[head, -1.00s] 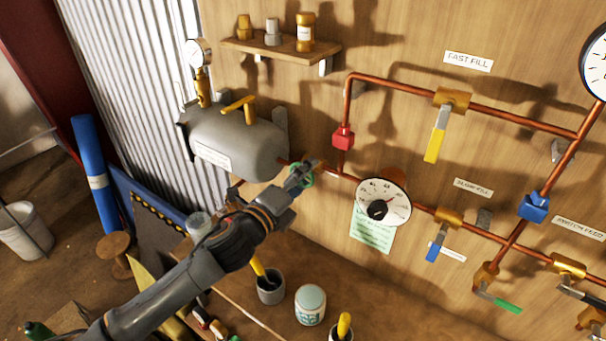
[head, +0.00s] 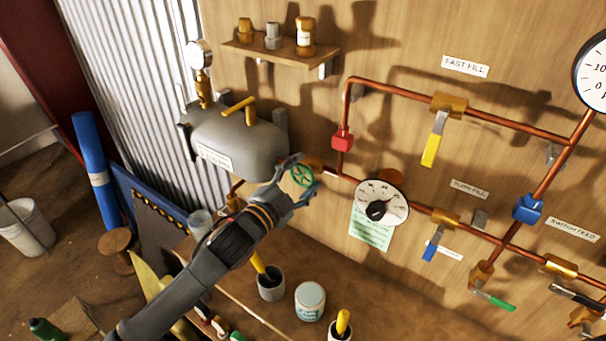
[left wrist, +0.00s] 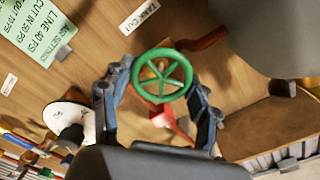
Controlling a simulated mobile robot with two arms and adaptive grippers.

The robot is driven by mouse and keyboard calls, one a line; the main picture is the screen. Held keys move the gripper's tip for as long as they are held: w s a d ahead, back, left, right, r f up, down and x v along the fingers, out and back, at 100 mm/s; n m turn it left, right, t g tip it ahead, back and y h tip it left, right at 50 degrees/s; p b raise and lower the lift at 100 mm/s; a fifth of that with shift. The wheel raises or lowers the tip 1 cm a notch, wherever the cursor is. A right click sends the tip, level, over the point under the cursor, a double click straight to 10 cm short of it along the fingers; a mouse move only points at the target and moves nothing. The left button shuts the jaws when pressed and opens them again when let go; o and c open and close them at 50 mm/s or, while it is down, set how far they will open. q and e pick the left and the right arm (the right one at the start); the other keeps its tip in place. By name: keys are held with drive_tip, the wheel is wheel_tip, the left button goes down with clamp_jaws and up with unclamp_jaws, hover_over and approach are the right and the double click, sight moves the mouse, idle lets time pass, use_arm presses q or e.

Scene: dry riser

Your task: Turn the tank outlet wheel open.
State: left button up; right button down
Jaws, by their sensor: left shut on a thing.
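The green tank outlet wheel (head: 302,175) sits on the copper pipe just right of the grey tank (head: 245,145). In the left wrist view the wheel (left wrist: 163,76) faces the camera, its round rim and spokes clear. My left gripper (head: 306,172) is at the wheel, one finger on each side of it. In the left wrist view the blue-grey fingers of my left gripper (left wrist: 162,80) flank the rim, and it is shut on the wheel. The valve body behind the wheel is partly hidden. My right gripper does not show.
A dial gauge (head: 381,203) is close right of the wheel, above a green note (head: 371,231). Copper pipes with lever valves run to the right. A shelf (head: 280,50) hangs above. Cups and a jar (head: 310,302) stand on the bench below.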

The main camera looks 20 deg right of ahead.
use_arm(q)
drive_tip(key=shift+r+n, duration=0.1)
drive_tip(key=shift+n, duration=1.8)
drive_tip(key=o, duration=1.1)
drive_tip(key=shift+w, duration=0.1)
drive_tip(key=shift+o, duration=0.2)
drive_tip(key=v, duration=1.2)
